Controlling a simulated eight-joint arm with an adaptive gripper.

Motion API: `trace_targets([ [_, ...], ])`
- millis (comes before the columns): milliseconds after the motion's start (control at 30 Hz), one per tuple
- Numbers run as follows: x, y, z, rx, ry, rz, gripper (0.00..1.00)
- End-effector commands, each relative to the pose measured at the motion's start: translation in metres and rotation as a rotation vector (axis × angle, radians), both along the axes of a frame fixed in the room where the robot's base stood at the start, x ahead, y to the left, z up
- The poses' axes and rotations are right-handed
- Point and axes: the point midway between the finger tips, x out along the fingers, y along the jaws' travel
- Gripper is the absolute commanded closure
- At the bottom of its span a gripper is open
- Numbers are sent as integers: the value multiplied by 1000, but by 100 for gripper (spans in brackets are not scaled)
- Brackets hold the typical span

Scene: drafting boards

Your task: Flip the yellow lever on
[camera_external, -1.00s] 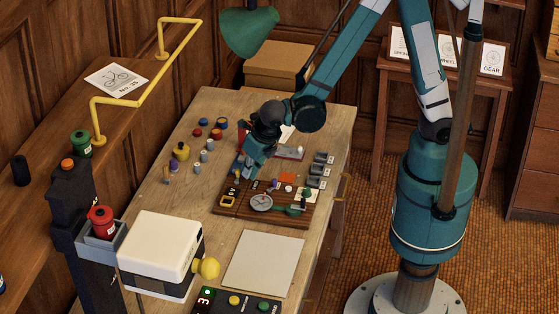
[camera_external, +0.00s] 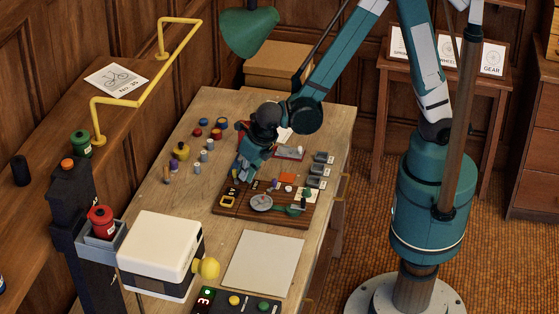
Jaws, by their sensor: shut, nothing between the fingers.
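A brown wooden board (camera_external: 262,214) with several small fittings lies on the table. A small yellow fitting (camera_external: 228,201) sits at its left end; it may be the yellow lever, but it is too small to tell its position. My gripper (camera_external: 240,177) points down over the board's back left part, just behind the yellow fitting. Its fingers are shut and hold nothing. I cannot tell whether they touch the board, and they hide part of its back left corner. A yellow knob (camera_external: 208,268) sticks out of the white box (camera_external: 160,243) in front.
Several small coloured pots (camera_external: 181,151) stand on the table left of my gripper. A blank pale sheet (camera_external: 263,261) lies in front of the board. A green lamp shade (camera_external: 250,32) hangs behind. Several grey blocks (camera_external: 319,170) stand right of the board.

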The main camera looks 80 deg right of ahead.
Motion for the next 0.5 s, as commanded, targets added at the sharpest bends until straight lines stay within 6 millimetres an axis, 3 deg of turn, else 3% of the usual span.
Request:
trace_targets([
  [267, -14, -1, 0, 0, 0, 0, 100],
  [500, -43, -2, -1, 0, 0, 2, 100],
])
